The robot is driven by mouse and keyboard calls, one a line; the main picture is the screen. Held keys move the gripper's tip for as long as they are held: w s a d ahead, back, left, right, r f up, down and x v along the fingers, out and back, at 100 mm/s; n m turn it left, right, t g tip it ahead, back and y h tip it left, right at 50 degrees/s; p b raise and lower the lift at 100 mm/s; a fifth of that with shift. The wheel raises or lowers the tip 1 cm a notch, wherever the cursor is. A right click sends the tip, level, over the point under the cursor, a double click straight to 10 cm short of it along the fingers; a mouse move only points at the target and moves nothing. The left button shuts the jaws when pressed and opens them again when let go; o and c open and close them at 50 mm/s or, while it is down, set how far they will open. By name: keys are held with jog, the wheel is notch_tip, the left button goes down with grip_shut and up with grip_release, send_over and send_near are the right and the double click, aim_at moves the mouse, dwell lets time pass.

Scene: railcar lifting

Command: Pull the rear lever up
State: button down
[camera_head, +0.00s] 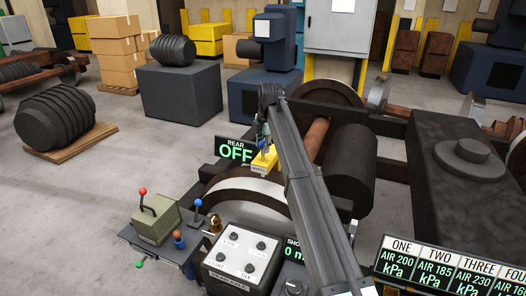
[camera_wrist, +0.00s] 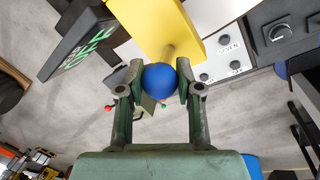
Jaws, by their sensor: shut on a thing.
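The rear lever's blue ball knob (camera_wrist: 159,77) sits between the two green fingers of my gripper (camera_wrist: 159,88) in the wrist view, with a finger against each side. A short tan shaft (camera_wrist: 168,53) joins the knob to a yellow housing (camera_wrist: 150,22). In the head view my gripper (camera_head: 264,133) is over the yellow housing (camera_head: 264,161), and the knob is small and partly hidden by my arm. The rear display (camera_head: 235,150) beside it reads OFF in green.
A white button panel (camera_head: 240,258) and a green box with a red-knobbed lever (camera_head: 155,222) stand in front. A blue-knobbed lever (camera_head: 197,207) is close by. A four-part air pressure display (camera_head: 450,270) is at the lower right. Wheels and dark machinery lie to the right.

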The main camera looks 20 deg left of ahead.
jog(key=shift+w+r, duration=0.1)
jog(key=shift+r, duration=0.15)
jog(key=c, duration=0.7)
grip_release()
jog(key=shift+c, duration=0.2)
notch_tip(320, 180, up, 12)
jog(key=s+d, duration=0.1)
jog(key=d, duration=0.1)
jog(key=shift+s, duration=0.2)
jog(key=shift+f, duration=0.15)
